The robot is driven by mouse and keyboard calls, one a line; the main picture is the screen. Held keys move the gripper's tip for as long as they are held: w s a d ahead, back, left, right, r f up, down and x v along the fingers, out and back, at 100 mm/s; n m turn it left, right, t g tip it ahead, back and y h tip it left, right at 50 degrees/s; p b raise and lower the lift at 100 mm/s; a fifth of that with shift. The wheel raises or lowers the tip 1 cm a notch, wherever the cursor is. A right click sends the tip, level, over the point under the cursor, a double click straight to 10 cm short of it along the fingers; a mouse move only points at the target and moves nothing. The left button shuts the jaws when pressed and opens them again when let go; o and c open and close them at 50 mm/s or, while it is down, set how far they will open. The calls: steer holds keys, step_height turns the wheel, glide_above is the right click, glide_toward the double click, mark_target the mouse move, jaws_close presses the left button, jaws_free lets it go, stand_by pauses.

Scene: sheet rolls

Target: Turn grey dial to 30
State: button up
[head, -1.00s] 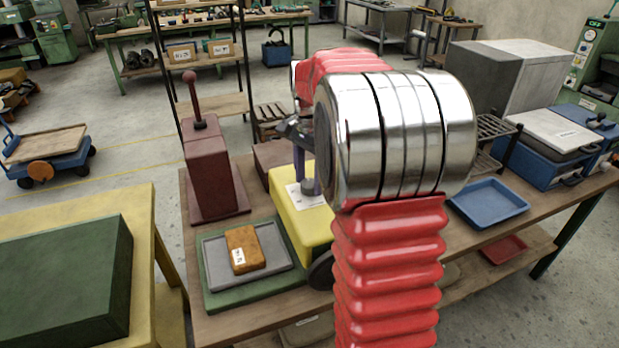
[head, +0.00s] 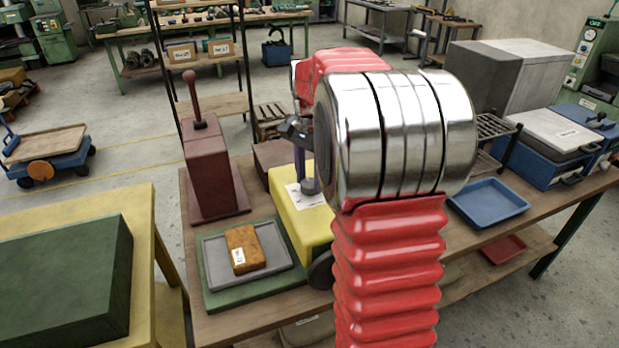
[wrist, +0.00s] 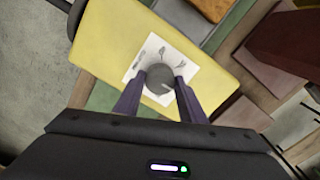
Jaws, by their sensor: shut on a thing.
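The grey dial (wrist: 160,78) sits on a white printed label (wrist: 147,58) on top of a yellow box (wrist: 110,35). My gripper (wrist: 158,88) points down at the box, with its two purple fingers on either side of the dial, shut on it. In the head view, my purple fingers (head: 305,172) reach down to the yellow box (head: 300,222). The dial is mostly hidden there by the fingers and my red and silver arm. A thin line shows on the dial's top, but the scale marks are too small to read.
Left of the box lies a grey tray (head: 213,270) with a brown block (head: 245,249). A dark red box with an upright lever (head: 208,165) stands behind it. A blue tray (head: 490,204) lies to the right on the bench.

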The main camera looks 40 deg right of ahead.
steer(key=o, duration=1)
steer(key=shift+o, duration=0.2)
steer(key=shift+r, duration=0.1)
step_height(320, 180, up, 14)
steer(key=shift+f, duration=0.2)
steer(key=n, duration=0.3)
glide_above(309, 180)
step_height(309, 180, down, 4)
steer(key=s+a+f+n+t, duration=0.1)
steer(key=s+a+f+n, duration=0.1)
steer(key=a+n, duration=0.1)
steer(key=s+a+f+n+t, duration=0.2)
steer(key=s+a+n, duration=0.2)
steer(key=s+a, duration=0.5)
steer(key=s+a+f+n+t, duration=0.2)
steer(key=s+a+n, duration=0.3)
steer(key=s+a, duration=0.4)
steer(key=shift+s+a+f+n+t, duration=0.15)
steer(key=shift+a+f+n+t, duration=0.15)
steer(key=shift+a, duration=1.55)
